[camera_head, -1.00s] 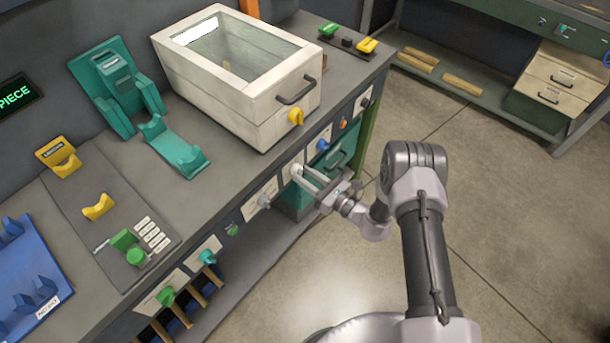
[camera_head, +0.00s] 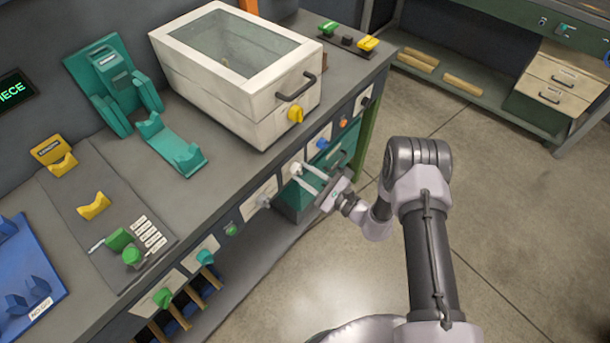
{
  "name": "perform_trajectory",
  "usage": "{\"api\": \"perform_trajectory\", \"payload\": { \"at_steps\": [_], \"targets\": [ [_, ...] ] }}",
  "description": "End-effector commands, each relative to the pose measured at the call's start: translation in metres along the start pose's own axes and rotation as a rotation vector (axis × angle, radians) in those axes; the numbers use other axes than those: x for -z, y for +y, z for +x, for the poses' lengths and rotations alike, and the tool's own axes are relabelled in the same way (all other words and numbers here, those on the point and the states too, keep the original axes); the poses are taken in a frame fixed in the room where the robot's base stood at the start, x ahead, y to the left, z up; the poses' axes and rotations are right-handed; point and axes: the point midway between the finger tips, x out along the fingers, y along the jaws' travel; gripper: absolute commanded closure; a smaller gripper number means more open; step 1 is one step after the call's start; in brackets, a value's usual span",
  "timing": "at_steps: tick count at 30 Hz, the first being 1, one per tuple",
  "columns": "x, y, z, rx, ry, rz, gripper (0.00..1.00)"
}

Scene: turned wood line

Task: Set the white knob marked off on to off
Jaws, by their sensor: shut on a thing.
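The white knob (camera_head: 296,168) sits on a pale plate on the front face of the workbench. My gripper (camera_head: 301,174) reaches it from the front right, with its two light fingers shut on the knob. The fingers cover part of the knob. The markings on its plate are too small to read, so I cannot tell which position it points to.
A blue knob (camera_head: 322,143) is just to the right, and a grey knob (camera_head: 263,201) to the left. A cream box (camera_head: 230,105) with a yellow knob (camera_head: 295,115) stands above. A green drawer (camera_head: 335,152) lies beside my gripper. The floor at right is clear.

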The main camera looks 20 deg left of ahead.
Motion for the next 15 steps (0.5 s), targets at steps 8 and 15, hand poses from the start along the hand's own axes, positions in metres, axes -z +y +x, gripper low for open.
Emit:
{"api": "perform_trajectory", "payload": {
  "at_steps": [8, 15],
  "targets": [
    [0.0009, 0.0004, -0.0004, 0.0, 0.001, -0.138, 1.0],
    [0.0005, 0.0001, -0.0004, -0.001, 0.001, -0.193, 1.0]
  ]
}}
